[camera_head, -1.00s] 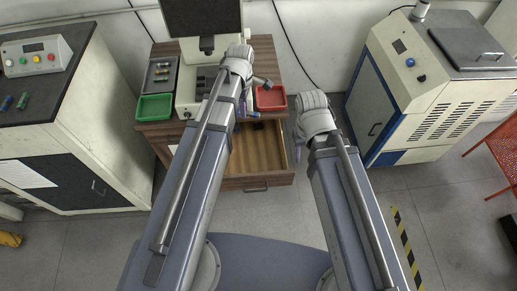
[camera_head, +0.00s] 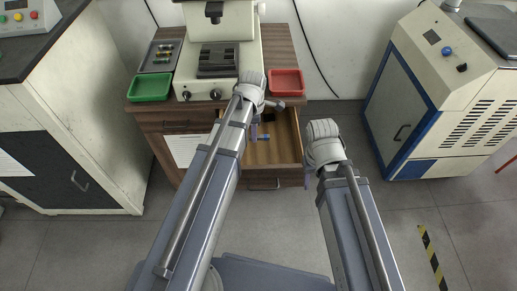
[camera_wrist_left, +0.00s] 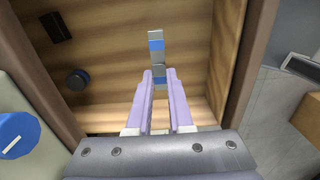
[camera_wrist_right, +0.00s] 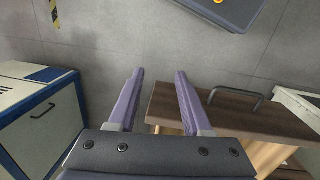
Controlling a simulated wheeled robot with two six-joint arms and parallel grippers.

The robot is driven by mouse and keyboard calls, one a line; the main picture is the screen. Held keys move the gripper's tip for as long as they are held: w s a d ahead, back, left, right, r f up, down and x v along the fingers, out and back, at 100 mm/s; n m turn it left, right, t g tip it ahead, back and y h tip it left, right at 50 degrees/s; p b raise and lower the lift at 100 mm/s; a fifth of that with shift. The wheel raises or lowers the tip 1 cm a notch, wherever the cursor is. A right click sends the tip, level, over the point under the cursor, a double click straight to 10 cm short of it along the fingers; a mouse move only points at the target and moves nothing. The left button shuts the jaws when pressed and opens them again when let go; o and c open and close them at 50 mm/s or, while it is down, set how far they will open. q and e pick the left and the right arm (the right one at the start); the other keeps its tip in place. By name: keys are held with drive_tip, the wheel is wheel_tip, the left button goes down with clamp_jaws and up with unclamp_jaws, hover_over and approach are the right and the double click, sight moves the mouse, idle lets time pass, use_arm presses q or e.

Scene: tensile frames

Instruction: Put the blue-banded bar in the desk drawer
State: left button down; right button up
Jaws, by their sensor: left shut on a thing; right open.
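The desk drawer (camera_head: 287,150) is pulled out, its pale wooden inside showing. My left gripper (camera_head: 258,132) is over the drawer. It is shut on the blue-banded bar (camera_wrist_left: 156,45), a grey bar with a blue band that sticks out past the fingertips (camera_wrist_left: 159,73) in the left wrist view. The drawer floor fills the background behind the bar; I cannot tell whether the bar touches it. My right gripper (camera_wrist_right: 158,75) is open and empty, to the right of the drawer in the head view. The drawer handle (camera_wrist_right: 237,95) shows beside it in the right wrist view.
In the drawer lie a dark block (camera_wrist_left: 55,27) and a dark round piece with blue (camera_wrist_left: 77,80). On the desktop are a green tray (camera_head: 150,87), a red tray (camera_head: 286,82) and a cream machine (camera_head: 218,67). A blue-and-white cabinet (camera_head: 415,100) stands at right.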

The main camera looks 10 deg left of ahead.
sight(254, 156)
use_arm(q)
drive_tip(key=shift+f, duration=0.3)
wheel_tip(254, 156, down, 10)
drive_tip(key=b, duration=1)
drive_tip(key=shift+r, duration=0.1)
drive_tip(key=shift+f, duration=0.2)
drive_tip(key=c, duration=0.8)
unclamp_jaws()
drive_tip(key=shift+r, duration=0.1)
drive_tip(key=shift+r, duration=0.15)
